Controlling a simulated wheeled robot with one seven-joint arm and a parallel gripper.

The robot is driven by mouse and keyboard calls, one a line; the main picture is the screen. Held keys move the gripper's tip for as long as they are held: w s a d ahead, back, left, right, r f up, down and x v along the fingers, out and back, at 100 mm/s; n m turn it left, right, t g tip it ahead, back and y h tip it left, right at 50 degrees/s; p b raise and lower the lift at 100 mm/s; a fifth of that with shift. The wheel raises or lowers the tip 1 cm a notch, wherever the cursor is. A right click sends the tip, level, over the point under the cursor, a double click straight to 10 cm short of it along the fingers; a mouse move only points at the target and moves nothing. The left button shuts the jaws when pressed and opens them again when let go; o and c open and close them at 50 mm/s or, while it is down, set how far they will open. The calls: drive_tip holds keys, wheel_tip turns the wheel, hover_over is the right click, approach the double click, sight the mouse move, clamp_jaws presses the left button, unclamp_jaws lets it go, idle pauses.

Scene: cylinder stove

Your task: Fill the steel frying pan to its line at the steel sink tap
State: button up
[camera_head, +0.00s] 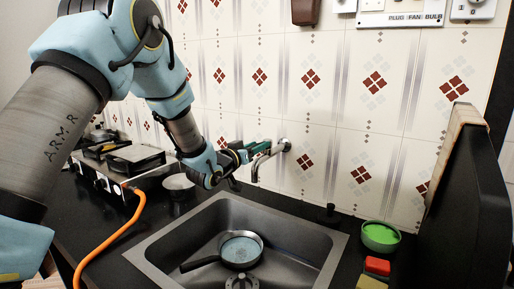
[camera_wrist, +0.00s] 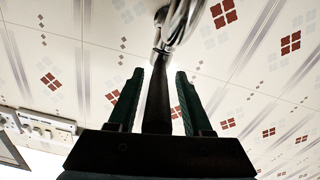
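The steel frying pan (camera_head: 241,250) sits in the sink basin, its dark handle pointing left. Its inside looks pale blue, like water; I cannot make out the fill line. The steel sink (camera_head: 187,227) is set in the dark counter. The chrome tap (camera_head: 269,156) comes out of the tiled wall above the sink; I see no clear stream from its spout. My gripper (camera_head: 238,154) is beside the tap. In the wrist view, the green fingers of my gripper (camera_wrist: 160,75) stand open on either side of a dark lever (camera_wrist: 157,100), with narrow gaps, below the chrome tap (camera_wrist: 180,22).
A green bowl (camera_head: 380,236) and a red-and-yellow sponge (camera_head: 375,270) lie right of the sink. A dark upright panel (camera_head: 470,205) stands further right. A stove (camera_head: 120,165) and a pale bowl (camera_head: 179,184) are left. An orange hose (camera_head: 117,232) crosses the left counter.

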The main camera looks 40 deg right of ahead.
drive_tip(key=shift+o, duration=0.3)
drive_tip(key=shift+s+a+f+b, duration=0.1)
drive_tip(key=shift+a+b, duration=0.2)
drive_tip(key=shift+a, duration=0.2)
drive_tip(key=b+v, duration=0.3)
drive_tip(key=v, duration=0.6)
drive_tip(key=shift+a, duration=0.4)
drive_tip(key=shift+s, duration=0.1)
